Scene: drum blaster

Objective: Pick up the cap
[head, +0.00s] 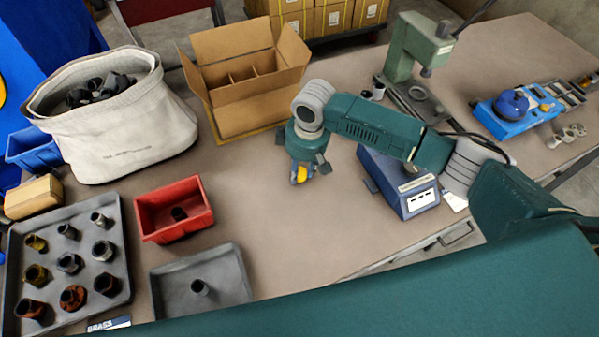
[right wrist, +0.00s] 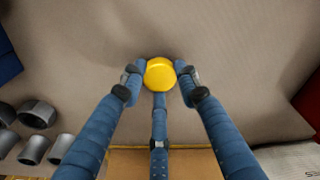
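The cap is a small round yellow piece (right wrist: 160,74). In the right wrist view it sits between the tips of my right gripper's blue fingers (right wrist: 161,78), two at its sides and one below it, and they appear to touch it. In the head view the right gripper (head: 303,172) points down over the middle of the table, and a bit of the yellow cap (head: 300,174) shows at its fingers. I cannot tell whether the cap rests on the table or is just above it. My left gripper is not in view.
An open cardboard box (head: 240,115) and a white fabric bag (head: 125,135) stand behind left. A blue device (head: 417,200) is close right of the gripper. A green press (head: 415,45) stands behind.

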